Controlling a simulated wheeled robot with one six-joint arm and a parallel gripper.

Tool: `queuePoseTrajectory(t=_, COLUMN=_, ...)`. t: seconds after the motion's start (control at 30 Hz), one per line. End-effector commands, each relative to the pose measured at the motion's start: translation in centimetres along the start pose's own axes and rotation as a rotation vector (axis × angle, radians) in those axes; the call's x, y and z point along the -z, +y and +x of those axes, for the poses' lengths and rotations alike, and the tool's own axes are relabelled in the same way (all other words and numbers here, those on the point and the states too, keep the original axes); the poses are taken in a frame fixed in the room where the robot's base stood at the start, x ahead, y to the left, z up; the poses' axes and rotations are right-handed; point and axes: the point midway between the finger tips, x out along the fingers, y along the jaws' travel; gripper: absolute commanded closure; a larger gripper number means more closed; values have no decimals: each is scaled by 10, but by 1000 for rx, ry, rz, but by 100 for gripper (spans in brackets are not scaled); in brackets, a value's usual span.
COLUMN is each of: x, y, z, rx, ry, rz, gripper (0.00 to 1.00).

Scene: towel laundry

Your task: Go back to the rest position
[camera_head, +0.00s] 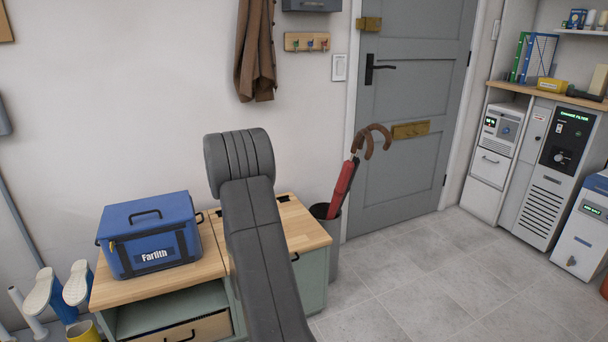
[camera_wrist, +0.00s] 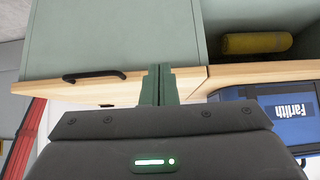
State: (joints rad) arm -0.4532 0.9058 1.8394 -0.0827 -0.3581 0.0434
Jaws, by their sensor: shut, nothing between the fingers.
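My gripper (camera_wrist: 160,85) shows in the wrist view with its two dark green fingers pressed together and nothing held between them. Behind the fingertips is the green and wooden cabinet (camera_wrist: 100,35), seen upside down with its black handle (camera_wrist: 94,76). I cannot tell whether the fingers touch it. In the head view my grey arm reaches over the cabinet (camera_head: 312,285) and my gripper is not visible there. No towel is in view.
A blue box (camera_head: 152,235) labelled Farlith stands on the left of the wooden top. A red umbrella (camera_head: 341,188) leans in a bin (camera_head: 326,225) beside the cabinet. A grey door (camera_head: 410,90) is behind. White machines (camera_head: 545,165) line the right wall. The tiled floor (camera_head: 420,275) between is clear.

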Motion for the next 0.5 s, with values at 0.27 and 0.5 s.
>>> queuePoseTrajectory(t=0.27, x=13, y=0, z=6, rx=1, ry=3, rz=-1, gripper=100)
queuePoseTrajectory(t=0.5, x=53, y=0, z=24, rx=1, ry=5, rz=-1, gripper=100)
